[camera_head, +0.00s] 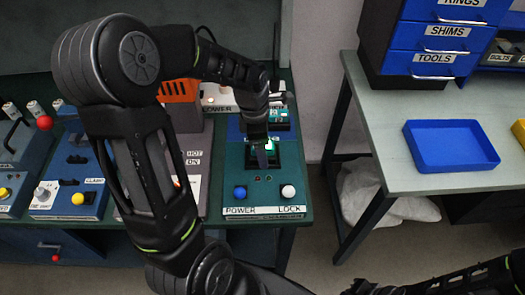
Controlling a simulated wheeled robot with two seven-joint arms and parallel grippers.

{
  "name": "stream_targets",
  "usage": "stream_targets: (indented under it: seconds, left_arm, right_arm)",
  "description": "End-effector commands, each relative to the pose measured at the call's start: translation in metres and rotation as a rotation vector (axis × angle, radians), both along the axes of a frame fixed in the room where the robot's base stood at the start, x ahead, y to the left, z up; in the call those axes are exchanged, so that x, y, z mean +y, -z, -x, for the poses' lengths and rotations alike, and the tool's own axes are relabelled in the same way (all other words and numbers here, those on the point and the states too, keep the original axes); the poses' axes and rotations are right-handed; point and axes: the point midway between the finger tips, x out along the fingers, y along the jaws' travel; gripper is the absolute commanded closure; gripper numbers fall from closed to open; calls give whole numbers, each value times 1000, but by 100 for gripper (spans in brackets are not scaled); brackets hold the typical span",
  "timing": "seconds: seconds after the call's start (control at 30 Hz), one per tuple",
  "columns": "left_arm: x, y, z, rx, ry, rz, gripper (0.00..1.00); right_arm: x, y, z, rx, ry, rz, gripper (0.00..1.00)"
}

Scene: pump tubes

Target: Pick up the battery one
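A dark green unit (262,190) labelled POWER and LOCK stands at the right end of the left bench. It has a blue knob (240,192), a white knob (288,191) and a dark recess (287,155) with bright green edges. My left gripper (264,158) points down at this recess, and its fingers look dark against it. I cannot tell whether they are apart or hold something. No battery can be made out clearly; the gripper and wrist cover part of the recess.
Blue and grey control units, including one with a yellow button (78,198), stand left on the bench. An orange slotted part (178,90) is behind my arm. Beyond a gap, the right table (385,125) carries a blue tray (450,146) and blue drawers (437,38).

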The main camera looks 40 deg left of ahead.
Motion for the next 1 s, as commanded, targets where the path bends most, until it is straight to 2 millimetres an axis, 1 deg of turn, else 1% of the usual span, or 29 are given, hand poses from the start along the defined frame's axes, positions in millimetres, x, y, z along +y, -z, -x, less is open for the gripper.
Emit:
stream_targets:
  seconds: [0.37,1.0]
  left_arm:
    - [0,0,0,0,0,0,24]
    - [0,0,0,0,0,0,75]
  right_arm:
    - [0,0,0,0,0,0,100]
    - [0,0,0,0,0,0,100]
